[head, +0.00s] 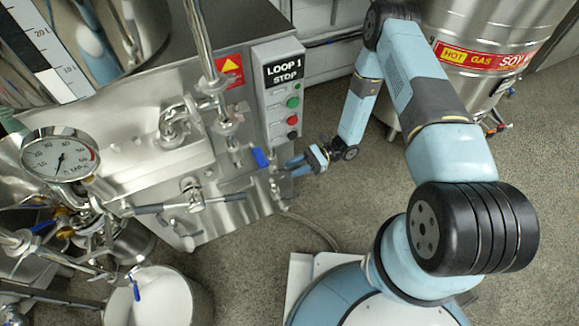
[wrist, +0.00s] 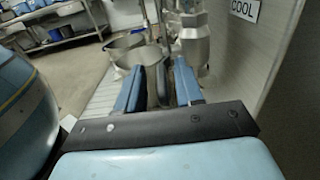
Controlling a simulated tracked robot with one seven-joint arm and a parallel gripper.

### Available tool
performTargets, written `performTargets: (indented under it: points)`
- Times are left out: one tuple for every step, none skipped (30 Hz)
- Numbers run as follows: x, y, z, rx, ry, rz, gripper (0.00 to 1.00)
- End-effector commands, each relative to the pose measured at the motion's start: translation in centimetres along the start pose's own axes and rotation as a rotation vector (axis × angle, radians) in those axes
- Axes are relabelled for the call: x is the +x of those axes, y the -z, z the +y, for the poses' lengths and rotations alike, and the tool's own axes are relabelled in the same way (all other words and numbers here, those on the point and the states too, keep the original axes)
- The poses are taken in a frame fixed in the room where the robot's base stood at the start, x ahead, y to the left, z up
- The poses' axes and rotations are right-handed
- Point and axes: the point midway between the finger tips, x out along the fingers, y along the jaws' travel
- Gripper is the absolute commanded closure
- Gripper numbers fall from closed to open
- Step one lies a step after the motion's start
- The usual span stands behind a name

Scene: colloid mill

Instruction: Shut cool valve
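The COOL label (wrist: 244,9) is on the grey side panel at the upper right of the wrist view. In the head view a blue valve handle (head: 261,158) sticks out at the machine's right edge, near the label's likely side; its lettering does not show there. My gripper (head: 283,168) is just right of this handle, fingers pointing left. In the wrist view my gripper (wrist: 158,68) has its two blue fingers apart. A dark upright shape shows between them; I cannot tell whether it is a valve part. Contact with the handle cannot be made out.
The LOOP 1 STOP button box (head: 283,95) is above my gripper on the machine. A steel tank (head: 485,45) marked HOT GAS stands at the upper right. Speckled floor (head: 345,195) is open right of the machine.

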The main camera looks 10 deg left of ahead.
Motion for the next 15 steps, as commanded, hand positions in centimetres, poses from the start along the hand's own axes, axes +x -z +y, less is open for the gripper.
performTargets:
  points:
    - [0.17, 0.0, 0.01, 0.0, 0.0, 0.0, 0.64]
    - [0.23, 0.0, 0.01, 0.0, 0.0, 0.0, 0.64]
    - [0.28, 0.0, 0.0, 0.0, 0.001, 0.0, 0.64]
    - [0.3, 0.0, 0.0, 0.0, 0.001, 0.0, 0.64]
    - [0.31, 0.0, -0.01, 0.0, 0.001, 0.0, 0.64]
    - [0.31, 0.0, -0.01, 0.0, 0.001, 0.0, 0.64]
    - [0.3, 0.0, -0.01, 0.0, 0.001, 0.0, 0.64]
    - [0.3, 0.0, -0.01, 0.0, 0.001, 0.0, 0.64]
    - [0.3, 0.0, -0.01, 0.0, 0.001, 0.0, 0.64]
    - [0.3, 0.0, -0.02, 0.0, 0.001, 0.0, 0.64]
    - [0.3, 0.0, -0.02, 0.0, 0.001, 0.0, 0.67]
    - [0.29, 0.0, -0.02, 0.0, 0.001, 0.0, 0.71]
    - [0.29, 0.0, -0.02, 0.0, 0.001, 0.0, 0.73]
    - [0.29, 0.0, -0.02, -0.001, 0.001, 0.0, 0.76]
    - [0.28, 0.0, -0.02, -0.001, 0.001, 0.0, 0.8]
